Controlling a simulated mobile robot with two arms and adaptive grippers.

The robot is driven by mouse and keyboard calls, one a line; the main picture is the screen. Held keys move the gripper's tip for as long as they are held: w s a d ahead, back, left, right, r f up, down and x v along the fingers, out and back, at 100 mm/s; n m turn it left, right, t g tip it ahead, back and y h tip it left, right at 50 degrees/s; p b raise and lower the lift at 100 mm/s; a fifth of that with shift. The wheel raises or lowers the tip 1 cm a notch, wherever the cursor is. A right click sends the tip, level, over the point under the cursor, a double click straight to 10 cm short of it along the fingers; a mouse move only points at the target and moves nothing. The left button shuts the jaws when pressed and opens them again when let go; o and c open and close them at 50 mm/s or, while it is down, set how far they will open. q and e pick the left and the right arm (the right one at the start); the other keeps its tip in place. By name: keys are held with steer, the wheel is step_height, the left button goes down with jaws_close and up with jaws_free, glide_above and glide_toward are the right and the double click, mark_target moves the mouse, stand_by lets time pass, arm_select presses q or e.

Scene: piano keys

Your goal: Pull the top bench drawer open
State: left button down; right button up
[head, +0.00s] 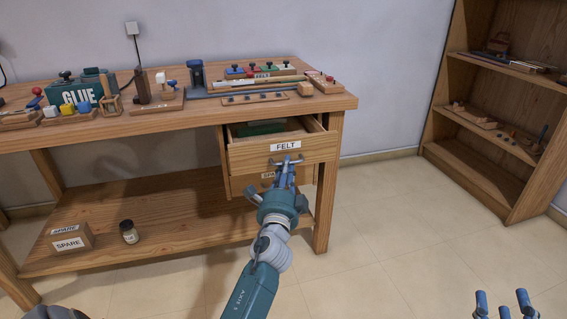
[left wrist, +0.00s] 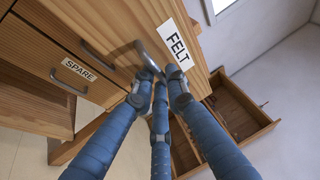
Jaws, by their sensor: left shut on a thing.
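The top bench drawer (head: 316,151), labelled FELT, is pulled partly out of the wooden workbench, and something green (head: 262,127) shows inside. Its front (left wrist: 128,30) fills the upper part of the left wrist view. My left gripper (head: 286,160) is shut on the metal drawer handle (left wrist: 150,56), its fingers close around the bar below the label. My right gripper (head: 503,300) is at the bottom right of the head view, fingers apart and empty, away from the bench.
The SPARE drawer (left wrist: 92,78) below is shut. The benchtop (head: 190,118) holds a GLUE box (head: 80,91) and several tools. A SPARE box (head: 68,240) and a jar (head: 129,232) stand on the lower shelf. A bookcase (head: 490,150) stands at right; the floor between is clear.

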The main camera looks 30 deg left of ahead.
arm_select(q)
steer(key=shift+s+d, duration=1.1)
steer(key=shift+d, duration=0.15)
arm_select(e)
steer(key=shift+f, duration=0.1)
arm_select(q)
steer(key=shift+f, duration=0.1)
steer(key=c, duration=2)
jaws_free()
arm_select(e)
steer(key=shift+d+f, duration=0.1)
